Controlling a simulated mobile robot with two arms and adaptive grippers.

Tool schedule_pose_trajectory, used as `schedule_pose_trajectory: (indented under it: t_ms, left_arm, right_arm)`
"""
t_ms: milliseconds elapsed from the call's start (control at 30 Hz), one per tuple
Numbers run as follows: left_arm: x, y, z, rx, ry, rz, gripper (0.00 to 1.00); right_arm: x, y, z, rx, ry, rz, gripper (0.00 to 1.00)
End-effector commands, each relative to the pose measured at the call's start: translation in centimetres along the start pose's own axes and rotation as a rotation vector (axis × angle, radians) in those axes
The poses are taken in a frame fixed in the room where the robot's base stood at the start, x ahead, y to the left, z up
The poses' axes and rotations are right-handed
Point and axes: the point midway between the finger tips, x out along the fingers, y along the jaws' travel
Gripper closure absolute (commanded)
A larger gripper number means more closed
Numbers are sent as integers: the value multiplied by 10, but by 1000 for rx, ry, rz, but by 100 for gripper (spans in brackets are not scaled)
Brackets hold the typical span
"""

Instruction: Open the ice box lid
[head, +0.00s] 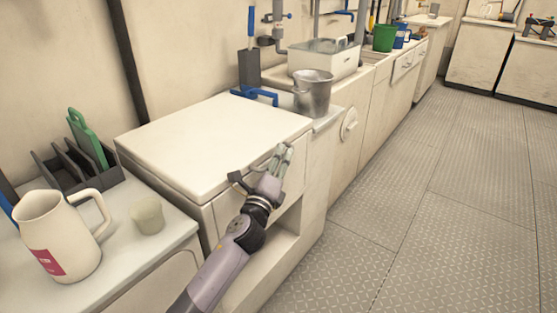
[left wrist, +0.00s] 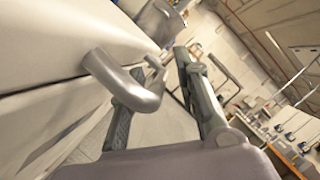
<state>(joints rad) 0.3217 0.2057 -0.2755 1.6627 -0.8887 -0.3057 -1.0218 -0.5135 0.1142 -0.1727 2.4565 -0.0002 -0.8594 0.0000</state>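The ice box is the white cabinet with a flat, wide lid (head: 215,140) in the middle of the head view. The lid lies flat and closed. My left gripper (head: 262,167) is at the front edge of the ice box, just below the lid's edge. In the left wrist view, a grey metal handle (left wrist: 138,92) sticks out from the white front, and my left gripper (left wrist: 160,78) has its fingers apart with the handle between them. I cannot tell whether a finger touches it. My right gripper is out of view.
A metal bucket (head: 312,92) stands beside the lid's far right corner, near a blue tool (head: 262,97). A pitcher (head: 60,235), a small pale cup (head: 147,215) and a rack (head: 75,165) stand on the left counter. The metal floor (head: 440,215) to the right is clear.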

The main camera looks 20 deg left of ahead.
Motion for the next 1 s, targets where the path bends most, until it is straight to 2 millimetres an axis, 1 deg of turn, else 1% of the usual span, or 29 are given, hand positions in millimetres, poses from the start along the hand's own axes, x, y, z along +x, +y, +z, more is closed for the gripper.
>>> schedule_pose_trajectory:
  t_ms: [33,67,400,1000]
  left_arm:
    - [0,0,0,0,0,0,75]
    - [0,0,0,0,0,0,77]
    - [0,0,0,0,0,0,100]
    - [0,1,0,0,0,1,100]
  right_arm:
    - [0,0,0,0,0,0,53]
    - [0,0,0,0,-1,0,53]
    - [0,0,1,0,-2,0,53]
    - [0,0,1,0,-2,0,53]
